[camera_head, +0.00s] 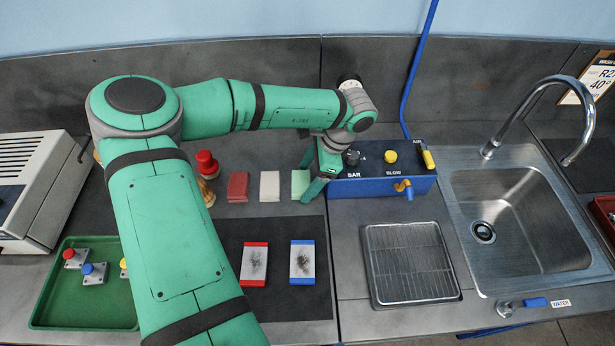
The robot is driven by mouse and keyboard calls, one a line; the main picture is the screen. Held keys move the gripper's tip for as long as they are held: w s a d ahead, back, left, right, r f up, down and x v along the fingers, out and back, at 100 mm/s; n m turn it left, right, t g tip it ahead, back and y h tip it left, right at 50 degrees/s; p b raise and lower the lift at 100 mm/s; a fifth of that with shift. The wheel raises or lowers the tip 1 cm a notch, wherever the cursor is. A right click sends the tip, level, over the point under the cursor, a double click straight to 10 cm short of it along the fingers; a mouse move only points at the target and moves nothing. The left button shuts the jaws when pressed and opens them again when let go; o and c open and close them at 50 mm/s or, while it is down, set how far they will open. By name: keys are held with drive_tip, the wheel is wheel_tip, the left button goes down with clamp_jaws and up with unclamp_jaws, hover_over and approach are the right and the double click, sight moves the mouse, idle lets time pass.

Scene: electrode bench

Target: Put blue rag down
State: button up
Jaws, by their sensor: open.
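No plainly blue rag shows. Three small folded cloths lie in a row at the back of the bench: a red one (238,187), a white one (270,186) and a pale mint-green one (299,181). My gripper (309,177) is open at the right edge of the mint-green cloth, its fingers pointing down toward the bench. The fingers partly cover that cloth's right side. I cannot tell whether they touch it. Nothing is seen held between the fingers.
A blue valve box (385,184) stands just right of my gripper. A dark mat (275,304) in front bears red-edged and blue-edged smudged plates. A wire rack (408,264), a sink (530,225), a green tray (75,317) and a red-topped bottle (206,163) stand around.

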drive_tip(key=shift+s+f, duration=0.45)
drive_tip(key=shift+f, duration=0.15)
drive_tip(key=shift+r, duration=0.5)
drive_tip(key=v, duration=1.2)
drive_tip(key=shift+w+r, duration=0.25)
drive_tip(key=shift+w, duration=0.05)
